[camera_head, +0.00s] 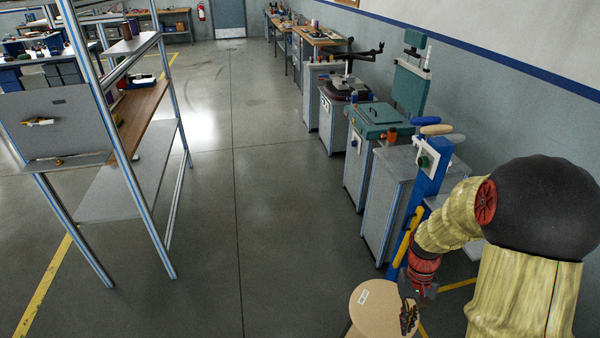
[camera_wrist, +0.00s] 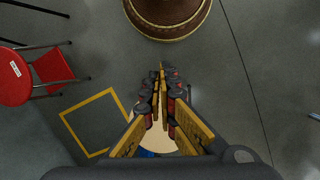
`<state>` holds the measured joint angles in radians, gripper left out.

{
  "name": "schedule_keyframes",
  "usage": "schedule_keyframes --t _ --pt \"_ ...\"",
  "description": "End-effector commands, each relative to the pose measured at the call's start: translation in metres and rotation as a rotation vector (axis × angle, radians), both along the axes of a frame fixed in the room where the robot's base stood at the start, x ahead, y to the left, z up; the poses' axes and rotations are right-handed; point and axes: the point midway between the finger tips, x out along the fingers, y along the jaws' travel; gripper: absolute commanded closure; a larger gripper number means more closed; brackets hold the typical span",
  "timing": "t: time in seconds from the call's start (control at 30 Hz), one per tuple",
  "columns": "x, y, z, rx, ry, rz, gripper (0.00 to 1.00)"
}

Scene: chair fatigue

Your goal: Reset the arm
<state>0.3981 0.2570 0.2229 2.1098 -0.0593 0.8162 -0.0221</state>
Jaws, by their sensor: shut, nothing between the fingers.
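My gripper (camera_head: 409,318) hangs low at the bottom right of the head view, with my arm reaching down to it from the right. It also shows in the wrist view (camera_wrist: 163,90), where its fingers are close together with nothing between them. A round beige wooden seat top (camera_head: 372,310) with a small white label is just left of and behind the gripper in the head view. In the wrist view part of a beige round surface (camera_wrist: 158,139) shows below the fingers. I cannot tell the exact gap between the gripper and the seat.
A blue machine stand (camera_head: 432,178) with a yellow bar is behind my gripper. Grey cabinets (camera_head: 390,200) line the right wall. A metal-framed workbench (camera_head: 140,185) stands left, with open floor between. The wrist view shows a red chair (camera_wrist: 52,68) and a brown round object (camera_wrist: 168,28).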

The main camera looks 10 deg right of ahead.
Motion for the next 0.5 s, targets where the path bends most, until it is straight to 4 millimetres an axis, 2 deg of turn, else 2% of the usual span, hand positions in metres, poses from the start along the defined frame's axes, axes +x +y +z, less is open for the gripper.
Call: schedule_keyframes --t 0.03,0.2,0.5 --pt "-0.002 0.010 0.021 -0.009 -0.026 0.009 1.00" --pt "-0.015 0.040 0.077 -0.031 -0.108 0.038 1.00" --pt "-0.046 0.089 0.156 -0.063 -0.295 0.115 1.00"
